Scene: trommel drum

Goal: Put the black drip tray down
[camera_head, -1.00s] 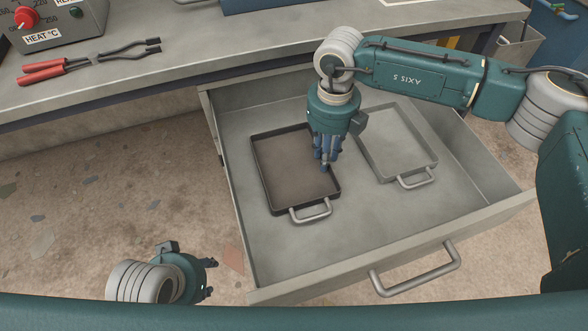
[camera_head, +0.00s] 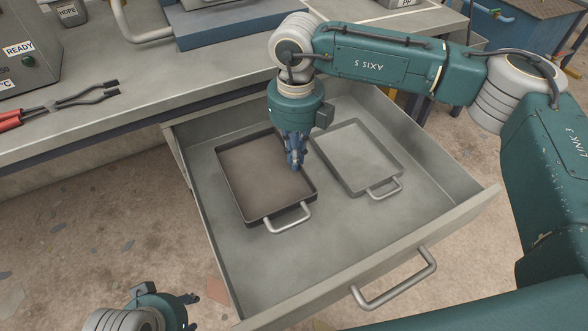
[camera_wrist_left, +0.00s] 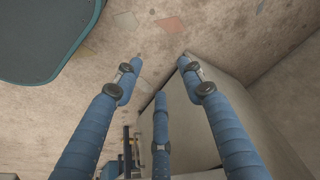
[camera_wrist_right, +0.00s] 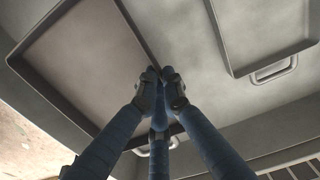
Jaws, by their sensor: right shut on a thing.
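The black drip tray (camera_head: 262,175) is dark-rimmed with a brown-grey inside and a metal handle toward the drawer front. It is inside the open drawer (camera_head: 310,262), at the left; I cannot tell whether its underside touches the drawer floor. My right gripper (camera_head: 295,166) points down and is shut on the tray's right rim. The right wrist view shows its fingers (camera_wrist_right: 160,78) together at the rim of the black drip tray (camera_wrist_right: 85,60). My left gripper (camera_head: 194,311) is low at the left, outside the drawer; its fingers (camera_wrist_left: 160,75) are spread and empty.
A light grey tray (camera_head: 357,184) lies in the drawer to the right of the black one, with a narrow gap between. Bare drawer floor lies toward the front and right. The workbench (camera_head: 150,102) behind holds red-handled pliers (camera_head: 85,98) and a control box (camera_head: 25,62).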

